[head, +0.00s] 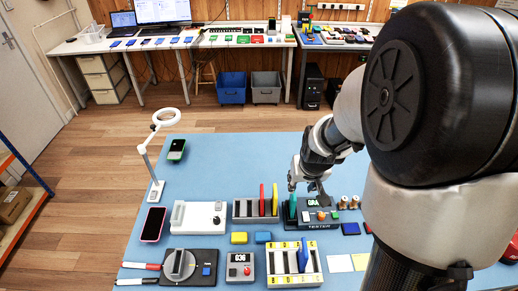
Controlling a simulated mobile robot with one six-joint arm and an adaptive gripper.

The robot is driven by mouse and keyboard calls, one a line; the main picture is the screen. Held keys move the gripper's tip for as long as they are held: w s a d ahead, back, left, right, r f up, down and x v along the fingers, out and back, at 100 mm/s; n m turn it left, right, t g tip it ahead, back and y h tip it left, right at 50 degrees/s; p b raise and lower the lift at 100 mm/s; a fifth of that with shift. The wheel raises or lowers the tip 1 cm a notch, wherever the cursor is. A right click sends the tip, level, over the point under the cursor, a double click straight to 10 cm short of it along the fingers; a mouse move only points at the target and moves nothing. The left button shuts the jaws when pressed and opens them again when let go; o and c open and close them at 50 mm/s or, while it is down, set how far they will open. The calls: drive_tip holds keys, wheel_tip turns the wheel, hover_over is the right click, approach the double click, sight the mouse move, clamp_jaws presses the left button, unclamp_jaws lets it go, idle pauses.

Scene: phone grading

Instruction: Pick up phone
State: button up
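A phone with a dark screen and pink-red edge (153,224) lies flat on the left of the blue table. A green-edged phone (177,150) lies further back by the lamp. A thin green item (292,208) stands upright at the left end of the dark tester (318,225). Red (262,200) and yellow (274,198) slim items stand in a slotted rack (243,212). My gripper (309,193) is low over the tester, with its fingers apart and its left finger close to the green item. I cannot tell whether they touch. Nothing shows between the fingers.
A magnifier lamp (155,160), a white device (198,217), a dial unit (180,265), a grey display box (240,268) and a yellow-white slotted rack (295,278) stand on the table. The back middle of the table is clear. My arm hides its right side.

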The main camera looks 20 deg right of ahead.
sight(295, 195)
drive_tip(key=b+x, duration=0.4)
drive_tip(key=x, duration=0.7)
drive_tip(key=shift+s+f, duration=0.1)
drive_tip(key=shift+f, duration=0.15)
drive_tip(key=shift+w+b+x, duration=0.15)
drive_tip(key=shift+b+x, duration=0.4)
drive_tip(key=shift+x, duration=0.9)
drive_tip(key=shift+w+b+x, duration=0.2)
drive_tip(key=shift+b+x, duration=0.3)
drive_tip(key=shift+x, duration=1)
drive_tip(key=shift+r, duration=0.2)
clamp_jaws()
